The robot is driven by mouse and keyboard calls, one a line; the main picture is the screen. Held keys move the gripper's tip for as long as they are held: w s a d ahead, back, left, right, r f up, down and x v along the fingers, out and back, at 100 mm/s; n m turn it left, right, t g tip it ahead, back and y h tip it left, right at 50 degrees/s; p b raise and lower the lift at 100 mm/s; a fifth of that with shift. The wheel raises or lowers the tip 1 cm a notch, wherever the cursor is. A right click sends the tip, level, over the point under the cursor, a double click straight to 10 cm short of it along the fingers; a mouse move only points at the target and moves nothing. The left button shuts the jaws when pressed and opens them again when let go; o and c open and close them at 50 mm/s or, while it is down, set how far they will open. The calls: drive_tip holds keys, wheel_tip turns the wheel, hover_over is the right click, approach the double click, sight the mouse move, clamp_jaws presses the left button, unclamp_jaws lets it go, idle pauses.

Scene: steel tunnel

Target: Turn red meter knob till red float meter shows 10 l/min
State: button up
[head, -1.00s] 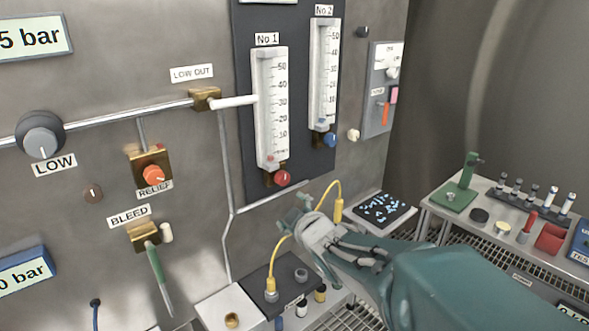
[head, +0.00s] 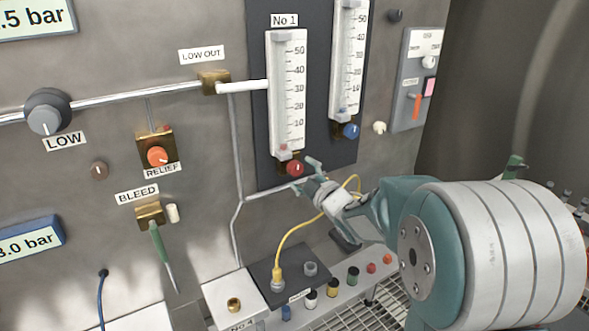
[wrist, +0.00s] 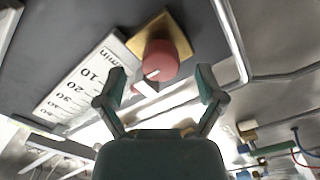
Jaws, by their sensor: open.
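The red meter knob (head: 295,168) sits at the foot of the No 1 float meter (head: 287,95) on the dark panel. The red float (head: 283,147) is at the bottom of the scale, below the 10 mark. My gripper (head: 306,175) is open just in front of the knob, at its lower right. In the wrist view, the knob (wrist: 160,62) with a white pointer line lies ahead of my open gripper (wrist: 160,85), roughly between the fingertips. Contact with the knob cannot be told. The meter scale (wrist: 85,82) appears upside down at the left there.
The No 2 meter (head: 348,60) with a blue knob (head: 351,131) stands right of No 1. A yellow hose (head: 300,228) passes below my gripper. A steel pipe (head: 237,165) runs left of the panel. A bench with fittings (head: 325,293) lies below.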

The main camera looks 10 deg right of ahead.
sight(297, 172)
drive_tip(key=shift+w, duration=1.1)
drive_tip(key=shift+w+a, duration=0.3)
drive_tip(key=shift+a, duration=0.8)
drive_tip(key=shift+d, duration=0.25)
drive_tip(key=c, duration=0.8)
drive_tip(key=shift+d, duration=0.35)
drive_tip(key=c, duration=0.3)
drive_tip(key=shift+c, duration=0.2)
drive_tip(key=shift+a+f, duration=0.1)
drive_tip(key=shift+a, duration=0.05)
